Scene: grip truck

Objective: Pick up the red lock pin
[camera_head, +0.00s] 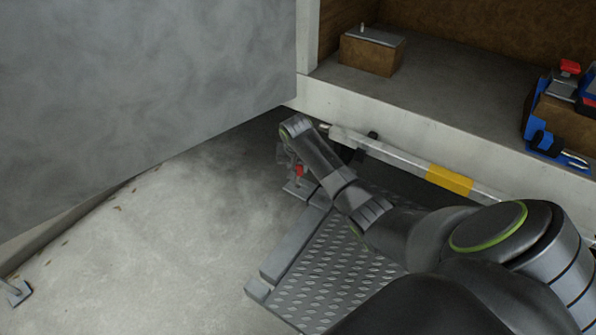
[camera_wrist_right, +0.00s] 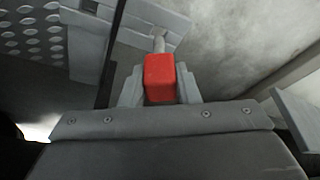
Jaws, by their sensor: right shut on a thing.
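The red lock pin shows in the right wrist view (camera_wrist_right: 160,77) as a red block-shaped head with a grey metal shank at its far end. My right gripper (camera_wrist_right: 159,85) is shut on the red head, with a grey finger on each side. The shank points at a grey metal bracket (camera_wrist_right: 135,32); I cannot tell whether its tip is still inside it. In the head view the red pin (camera_head: 300,170) is a small red spot beside my right wrist, which partly hides it and the gripper. My left gripper is not in view.
A grey tread-plate step (camera_head: 325,262) lies below my right arm. A bar with a yellow band (camera_head: 449,179) runs along the truck bed's edge. On the bed stand a wooden block (camera_head: 371,55) and blue-and-red tools (camera_head: 563,90). A large grey panel (camera_head: 140,90) is at left.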

